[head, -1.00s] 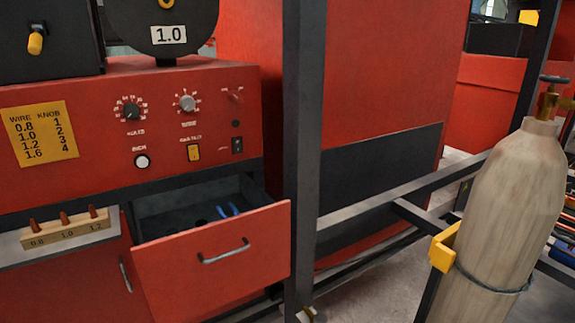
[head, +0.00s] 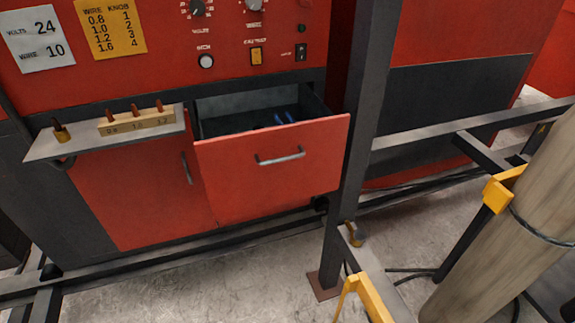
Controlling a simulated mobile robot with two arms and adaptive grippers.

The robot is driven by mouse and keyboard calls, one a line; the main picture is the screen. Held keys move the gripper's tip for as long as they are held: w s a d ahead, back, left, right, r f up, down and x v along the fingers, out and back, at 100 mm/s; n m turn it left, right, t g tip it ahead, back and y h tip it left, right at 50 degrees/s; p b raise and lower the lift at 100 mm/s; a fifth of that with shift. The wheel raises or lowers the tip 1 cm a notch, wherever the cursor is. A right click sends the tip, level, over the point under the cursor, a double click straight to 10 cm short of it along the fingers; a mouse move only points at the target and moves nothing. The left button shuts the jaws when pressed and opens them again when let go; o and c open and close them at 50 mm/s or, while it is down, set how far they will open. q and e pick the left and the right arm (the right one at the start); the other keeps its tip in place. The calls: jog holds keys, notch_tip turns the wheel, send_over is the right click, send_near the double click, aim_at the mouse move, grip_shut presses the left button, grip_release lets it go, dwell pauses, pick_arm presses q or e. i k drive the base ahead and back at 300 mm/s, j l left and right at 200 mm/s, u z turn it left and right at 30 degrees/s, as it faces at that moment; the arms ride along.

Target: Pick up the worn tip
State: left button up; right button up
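I cannot tell for sure which thing is the worn tip. A small brass-and-dark piece (head: 353,236) sits on the end of a grey rail (head: 371,280) beside the dark post. Another small brass piece with a dark top (head: 61,132) stands at the left of the grey shelf (head: 90,145). Several copper-coloured tips (head: 135,110) stand upright in a wooden block (head: 138,124) marked with sizes on that shelf. Neither of my grippers is in the head view.
A red drawer (head: 275,175) stands open below the red machine panel, with blue-handled items (head: 285,118) inside. A dark post (head: 358,130) rises right of it. A yellow bracket (head: 365,298) is at the bottom. A gas cylinder (head: 520,230) stands at right. Concrete floor shows between.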

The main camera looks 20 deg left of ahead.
aim_at(58, 128)
jog(key=j+u, duration=0.15)
jog(key=u, duration=0.25)
jog(key=j+u, duration=0.1)
jog(key=u, duration=0.3)
jog(key=j+u, duration=0.15)
jog(key=u, duration=0.3)
jog(key=j+u, duration=0.1)
jog(key=u, duration=0.3)
jog(key=i+l, duration=0.05)
